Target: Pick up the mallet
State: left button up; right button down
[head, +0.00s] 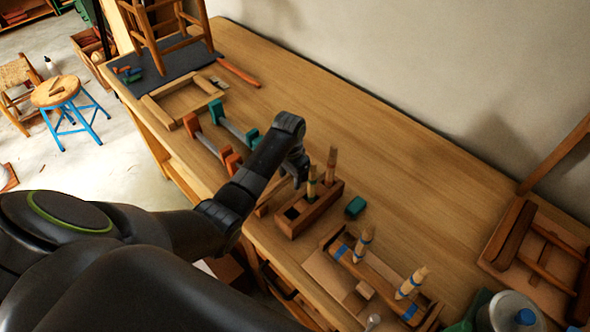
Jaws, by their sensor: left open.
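I cannot make out a mallet for certain. A wooden piece (264,208) shows partly behind my left arm, next to the tool block; its shape is mostly hidden, so I cannot tell what it is. My left gripper (298,178) is open and hangs over the bench, close to the left end of the wooden tool block (301,218). Nothing shows between its fingers, though they are small and dark here. My right gripper is not in view.
The workbench (390,150) has free room along its back. Clamps (222,135), a wooden frame (165,107), and an orange stick-like thing (238,72) lie to the left.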

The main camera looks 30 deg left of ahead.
pick_arm(q)
jog(key=shift+f, duration=0.8)
grip_shut()
jog(key=shift+w+r, duration=0.1)
